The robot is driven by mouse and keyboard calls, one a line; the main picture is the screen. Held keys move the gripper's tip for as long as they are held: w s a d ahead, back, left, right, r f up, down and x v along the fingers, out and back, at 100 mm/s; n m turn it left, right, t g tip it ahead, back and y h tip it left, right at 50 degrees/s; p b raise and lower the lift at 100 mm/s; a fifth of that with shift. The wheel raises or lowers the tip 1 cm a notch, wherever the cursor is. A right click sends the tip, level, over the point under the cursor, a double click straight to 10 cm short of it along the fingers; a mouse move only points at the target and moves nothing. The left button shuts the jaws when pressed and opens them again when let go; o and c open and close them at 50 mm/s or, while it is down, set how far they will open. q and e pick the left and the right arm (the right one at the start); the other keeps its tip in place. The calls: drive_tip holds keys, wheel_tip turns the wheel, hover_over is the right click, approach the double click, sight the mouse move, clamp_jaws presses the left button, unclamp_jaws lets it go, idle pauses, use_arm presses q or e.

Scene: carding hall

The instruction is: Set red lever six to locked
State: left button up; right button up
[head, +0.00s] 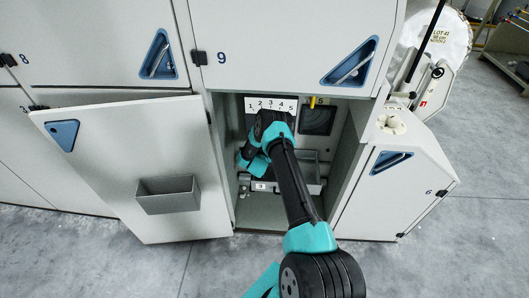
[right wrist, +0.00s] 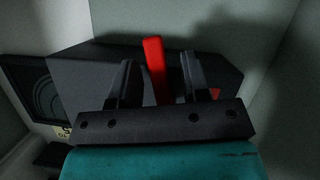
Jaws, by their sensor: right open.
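In the right wrist view a red lever (right wrist: 154,66) stands up from a dark block (right wrist: 90,75). My right gripper (right wrist: 159,64) is open, with one finger on each side of the lever. A gap shows on both sides, and the lever leans slightly left. A second small red patch (right wrist: 214,93) shows beyond the right finger. No number can be read beside the lever. In the head view my right arm reaches into the open cabinet (head: 247,212), and its own links hide the fingers and the lever. My left gripper is not in view.
A number plate (head: 290,104) marked 1 to 5 is at the top of the opening. An open door (head: 110,165) with a grey bin (head: 168,195) stands left. A door marked 6 (head: 385,205) stands right. Cabinet walls are close around the arm.

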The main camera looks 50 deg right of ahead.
drive_tip(key=shift+w+d, duration=0.1)
clamp_jaws()
idle(0.4)
